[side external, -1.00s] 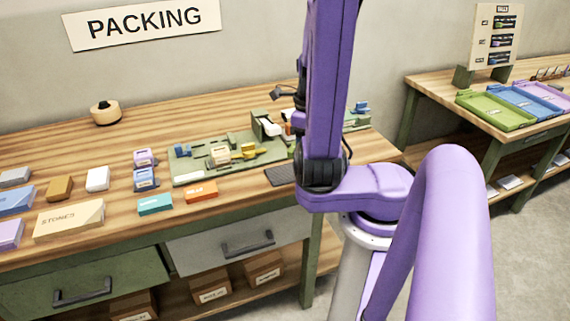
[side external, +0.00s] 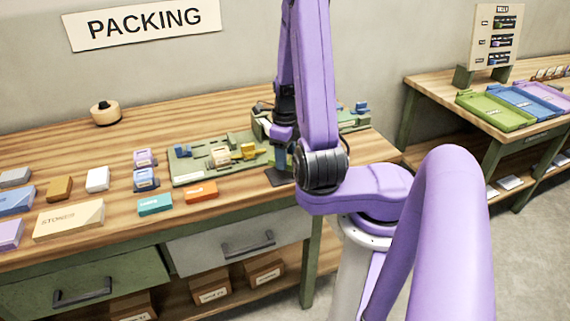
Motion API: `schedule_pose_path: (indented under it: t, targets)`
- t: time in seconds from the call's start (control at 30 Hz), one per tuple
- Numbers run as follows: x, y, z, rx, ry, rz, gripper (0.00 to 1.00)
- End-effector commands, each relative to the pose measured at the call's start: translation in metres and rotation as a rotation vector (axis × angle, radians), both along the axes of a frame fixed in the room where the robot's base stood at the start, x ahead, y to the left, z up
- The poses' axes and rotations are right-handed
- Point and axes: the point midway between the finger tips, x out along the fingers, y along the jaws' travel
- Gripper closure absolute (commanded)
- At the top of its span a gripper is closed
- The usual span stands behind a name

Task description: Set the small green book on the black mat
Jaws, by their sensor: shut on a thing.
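My gripper (side external: 281,160) points down over the black mat (side external: 276,178), near the right part of the wooden bench. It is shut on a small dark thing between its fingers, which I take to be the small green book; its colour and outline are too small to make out. The held thing looks at or just above the mat; I cannot tell whether they touch. My gripper and arm cover part of the mat. No other small green book shows clearly.
A green assembly board (side external: 220,160) with blue and yellow parts lies left of the mat. An orange box (side external: 201,192) and a teal box (side external: 155,204) lie in front of it. The bench's front edge is close.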

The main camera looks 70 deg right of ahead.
Motion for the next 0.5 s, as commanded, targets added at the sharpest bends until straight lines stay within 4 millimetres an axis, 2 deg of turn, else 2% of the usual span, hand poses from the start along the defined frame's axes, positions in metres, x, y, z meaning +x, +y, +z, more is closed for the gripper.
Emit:
schedule_pose_path:
  t: [0.23,0.5]
  targets:
    - [0.002,-0.001,-0.027,0.003,0.002,0.001,0.83]
    - [0.002,-0.001,-0.033,-0.001,-0.001,0.001,0.83]
